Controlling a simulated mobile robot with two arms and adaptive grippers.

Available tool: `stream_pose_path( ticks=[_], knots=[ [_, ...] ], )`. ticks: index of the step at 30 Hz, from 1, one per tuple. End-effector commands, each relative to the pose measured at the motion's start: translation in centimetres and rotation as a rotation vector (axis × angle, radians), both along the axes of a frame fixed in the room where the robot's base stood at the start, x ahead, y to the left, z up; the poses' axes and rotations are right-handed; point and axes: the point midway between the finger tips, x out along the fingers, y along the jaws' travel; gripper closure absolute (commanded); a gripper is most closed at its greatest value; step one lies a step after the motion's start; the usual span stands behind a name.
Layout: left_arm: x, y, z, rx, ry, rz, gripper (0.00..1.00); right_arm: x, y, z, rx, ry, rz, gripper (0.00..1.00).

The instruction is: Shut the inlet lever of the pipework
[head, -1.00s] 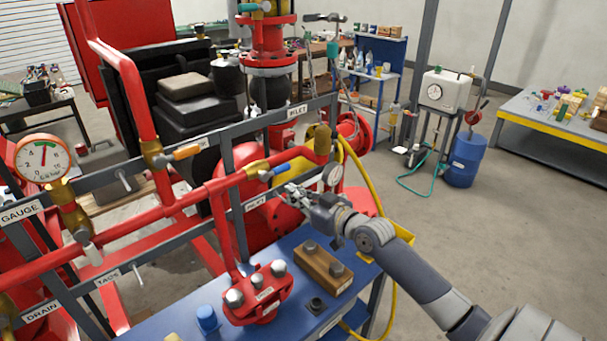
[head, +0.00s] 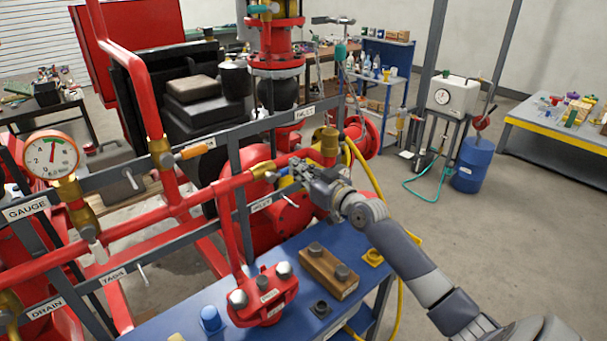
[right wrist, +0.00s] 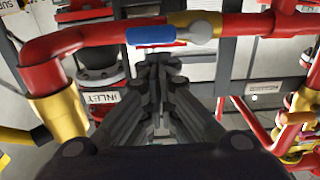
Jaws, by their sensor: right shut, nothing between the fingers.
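The blue-handled lever (head: 285,182) sits on the red pipe beside a brass valve body, partly hidden behind my right gripper in the head view. In the right wrist view the blue handle (right wrist: 155,35) lies along the red pipe, just beyond the fingertips. My right gripper (head: 297,166) is shut and empty, close to the lever; whether it touches cannot be told. Its fingers (right wrist: 158,62) point at the handle in the wrist view. An INLET label (right wrist: 101,98) shows upside down there. My left gripper is not in view.
An orange-handled lever (head: 194,151) is on the pipework to the left. A pressure gauge (head: 51,154) stands further left. Below my right arm is a blue bench (head: 222,324) with a wooden block (head: 329,270). A yellow hose (head: 372,180) hangs behind the gripper. Open floor lies right.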

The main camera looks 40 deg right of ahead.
Motion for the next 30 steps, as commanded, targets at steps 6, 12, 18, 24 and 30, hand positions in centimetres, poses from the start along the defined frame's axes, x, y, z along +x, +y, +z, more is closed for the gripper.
stream_pose_path(
  ticks=[6,12,18,24,30],
  knots=[
    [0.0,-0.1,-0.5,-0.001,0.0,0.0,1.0,1.6,0.1,0.0,0.001,0.0,0.0,1.0],
    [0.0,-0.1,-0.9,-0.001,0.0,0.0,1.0,3.0,0.2,0.0,0.001,-0.001,0.0,1.0],
    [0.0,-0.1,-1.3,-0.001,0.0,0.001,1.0,4.4,0.3,-0.1,0.001,0.0,0.0,1.0],
    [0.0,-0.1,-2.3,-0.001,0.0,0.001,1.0,5.4,0.3,-0.7,0.0,0.002,0.0,1.0],
    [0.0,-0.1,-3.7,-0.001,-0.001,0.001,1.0,5.4,-0.4,-1.8,-0.002,0.002,0.0,1.0]
  ],
)
